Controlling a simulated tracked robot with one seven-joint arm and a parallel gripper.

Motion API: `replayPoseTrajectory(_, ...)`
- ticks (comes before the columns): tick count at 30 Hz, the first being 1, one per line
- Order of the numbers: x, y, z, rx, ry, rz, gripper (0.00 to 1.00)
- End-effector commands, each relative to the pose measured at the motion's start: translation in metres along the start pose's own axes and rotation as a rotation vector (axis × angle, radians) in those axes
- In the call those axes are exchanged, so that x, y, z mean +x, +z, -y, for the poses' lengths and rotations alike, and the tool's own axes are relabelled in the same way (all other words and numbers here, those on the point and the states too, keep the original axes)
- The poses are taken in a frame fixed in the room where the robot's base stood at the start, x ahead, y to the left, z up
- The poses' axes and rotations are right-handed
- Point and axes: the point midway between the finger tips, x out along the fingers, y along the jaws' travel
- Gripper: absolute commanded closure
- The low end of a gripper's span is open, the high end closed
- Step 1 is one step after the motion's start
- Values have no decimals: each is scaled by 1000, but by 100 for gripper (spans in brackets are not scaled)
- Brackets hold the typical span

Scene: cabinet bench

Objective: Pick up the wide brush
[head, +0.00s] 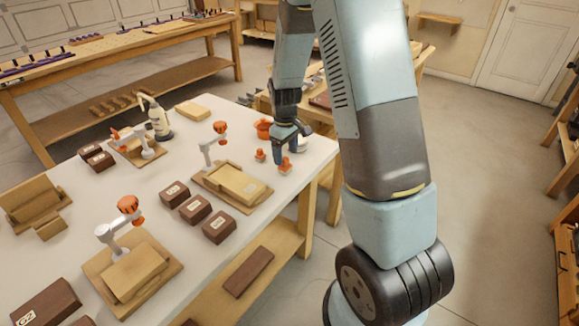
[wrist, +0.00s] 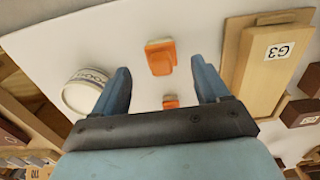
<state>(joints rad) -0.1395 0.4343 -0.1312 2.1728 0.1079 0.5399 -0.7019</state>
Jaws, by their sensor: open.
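Two small orange pieces stand close together on the white bench top, and I cannot clearly make out bristles on either. The larger orange piece, which looks like the wide brush (wrist: 161,56), lies between my fingertips in the wrist view; in the head view it appears to be the nearer orange piece (head: 285,166). The smaller orange piece (wrist: 170,102) shows near the palm edge, and in the head view (head: 260,155) it is left of my gripper. My gripper (wrist: 160,68) is open and empty, pointing down above the brush; it also shows in the head view (head: 287,148).
A round labelled tin (wrist: 84,92) stands just outside the left finger. A wooden block marked G3 (wrist: 277,60) is close outside the right finger. An orange pot (head: 263,128) stands behind. Dark brown blocks (head: 197,208) sit farther left along the bench.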

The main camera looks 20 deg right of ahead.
Motion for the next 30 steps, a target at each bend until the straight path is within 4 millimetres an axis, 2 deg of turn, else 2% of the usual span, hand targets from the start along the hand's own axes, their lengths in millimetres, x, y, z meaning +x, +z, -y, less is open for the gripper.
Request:
replayPoseTrajectory(12, 46, -2, 0, 2, -1, 2, 26)
replayPoseTrajectory(21, 50, -2, 0, 2, 0, 1, 26)
replayPoseTrajectory(30, 49, -2, 0, 2, 0, 1, 53)
